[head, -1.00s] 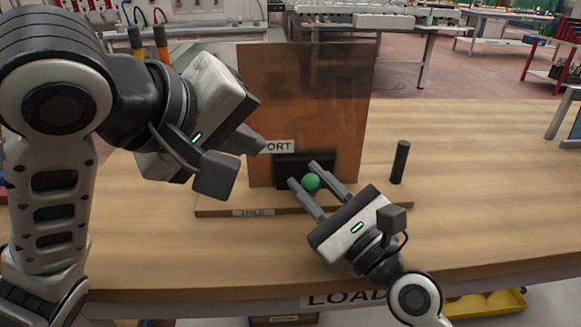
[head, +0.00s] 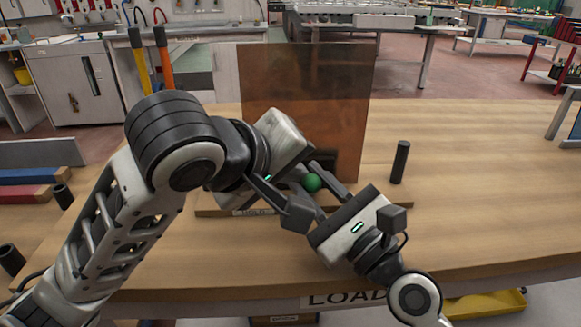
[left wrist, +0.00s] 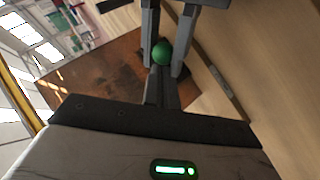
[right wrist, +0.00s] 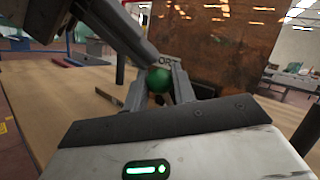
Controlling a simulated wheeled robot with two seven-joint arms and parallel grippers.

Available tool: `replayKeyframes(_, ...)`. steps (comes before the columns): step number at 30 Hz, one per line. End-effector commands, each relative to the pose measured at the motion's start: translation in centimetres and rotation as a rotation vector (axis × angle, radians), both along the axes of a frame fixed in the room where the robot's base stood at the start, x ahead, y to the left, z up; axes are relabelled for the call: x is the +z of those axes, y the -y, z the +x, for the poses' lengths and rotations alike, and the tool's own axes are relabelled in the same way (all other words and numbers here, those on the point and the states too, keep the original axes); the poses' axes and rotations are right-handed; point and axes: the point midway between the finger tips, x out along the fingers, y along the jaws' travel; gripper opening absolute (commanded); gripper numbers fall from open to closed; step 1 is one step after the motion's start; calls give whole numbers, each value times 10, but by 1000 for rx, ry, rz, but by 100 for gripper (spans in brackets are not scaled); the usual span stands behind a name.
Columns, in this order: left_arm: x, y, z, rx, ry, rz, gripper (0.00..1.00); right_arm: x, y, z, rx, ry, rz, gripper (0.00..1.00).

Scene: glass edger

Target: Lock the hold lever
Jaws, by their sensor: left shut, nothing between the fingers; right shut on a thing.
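The hold lever shows as a green ball knob (head: 313,182) in front of an upright brown panel (head: 320,90). The rest of the lever is hidden. My right gripper (right wrist: 160,92) is shut on the knob, with a finger on each side in the right wrist view. My left gripper (left wrist: 158,78) is shut and empty. Its fingertips are close beside the knob and right fingers; I cannot tell if they touch. The base board (head: 385,199) carries a HOLD label (head: 253,212), partly behind my left arm.
A black post (head: 400,162) stands upright on the right of the base board. The wooden table (head: 480,190) is clear to the right. Another short black post (head: 62,195) is at the left. A yellow tray (head: 485,305) is below the front edge.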

Motion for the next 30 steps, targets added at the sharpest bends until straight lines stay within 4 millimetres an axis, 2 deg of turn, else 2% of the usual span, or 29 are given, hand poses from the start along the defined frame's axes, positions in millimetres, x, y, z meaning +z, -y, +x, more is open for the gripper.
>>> replayKeyframes(1,-6,2,-3,-5,10,0,0,-7,-2,1,5,-15,-9,0)
replayKeyframes(12,-13,7,-8,-10,39,4,0,-6,-3,0,8,-13,-7,0)
replayKeyframes(13,-14,7,-8,-10,38,5,0,-6,-3,0,8,-13,-7,29)
replayKeyframes(15,-14,7,-8,-10,37,4,0,-6,-3,0,8,-12,-7,47)
replayKeyframes(25,-12,5,-5,-2,43,4,0,-4,0,-1,2,-6,-4,47)
replayKeyframes(30,-11,4,-5,1,44,4,0,-12,10,-17,4,-10,-10,47)
